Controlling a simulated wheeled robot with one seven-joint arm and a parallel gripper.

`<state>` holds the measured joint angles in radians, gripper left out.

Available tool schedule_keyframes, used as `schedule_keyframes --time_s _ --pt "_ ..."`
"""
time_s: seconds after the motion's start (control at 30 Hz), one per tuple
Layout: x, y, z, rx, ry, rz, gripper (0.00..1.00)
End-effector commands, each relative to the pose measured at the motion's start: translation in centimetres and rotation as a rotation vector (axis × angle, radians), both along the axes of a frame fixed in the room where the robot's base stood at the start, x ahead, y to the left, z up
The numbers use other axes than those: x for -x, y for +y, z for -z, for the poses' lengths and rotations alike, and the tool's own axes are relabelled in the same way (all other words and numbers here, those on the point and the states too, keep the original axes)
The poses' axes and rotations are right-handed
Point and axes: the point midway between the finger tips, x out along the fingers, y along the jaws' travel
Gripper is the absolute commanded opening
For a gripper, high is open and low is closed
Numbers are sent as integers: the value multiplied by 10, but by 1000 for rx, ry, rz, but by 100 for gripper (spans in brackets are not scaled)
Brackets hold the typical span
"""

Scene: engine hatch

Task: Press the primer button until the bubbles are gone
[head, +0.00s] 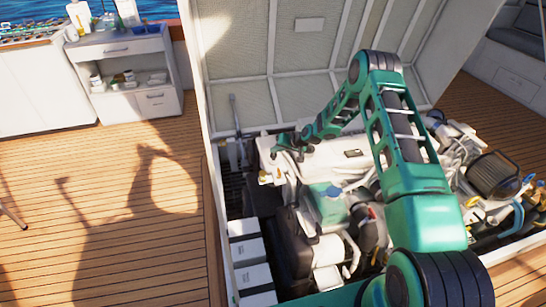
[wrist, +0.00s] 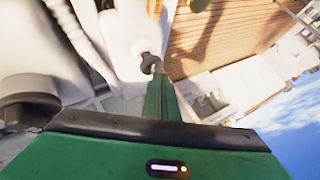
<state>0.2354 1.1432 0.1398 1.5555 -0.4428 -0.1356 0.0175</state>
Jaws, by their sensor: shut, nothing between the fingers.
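The white engine (head: 318,160) lies in the open hatch, and my arm reaches over it from the right. My gripper (head: 283,151) is at the engine's far left end, shut and empty. In the wrist view its green fingers (wrist: 160,92) point at a small dark round knob (wrist: 149,63) on a pale fitting. The fingertips overlap the knob in the picture; I cannot tell whether they touch it. The knob may be the primer button, but no label confirms this. No bubbles can be made out in either view.
The raised hatch lid (head: 300,50) stands behind the engine. White boxes (head: 250,250) sit at the hatch's left side. A dark round part (wrist: 28,100) and a pale ribbed hose (wrist: 80,35) are near my gripper. The wooden deck (head: 110,220) is clear on the left.

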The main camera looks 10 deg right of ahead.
Motion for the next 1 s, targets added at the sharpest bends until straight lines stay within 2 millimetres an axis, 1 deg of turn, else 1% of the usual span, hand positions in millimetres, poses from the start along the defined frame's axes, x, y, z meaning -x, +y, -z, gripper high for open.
schedule_keyframes --time_s 1.0 --pt "0 0 11 0 1 -1 0"
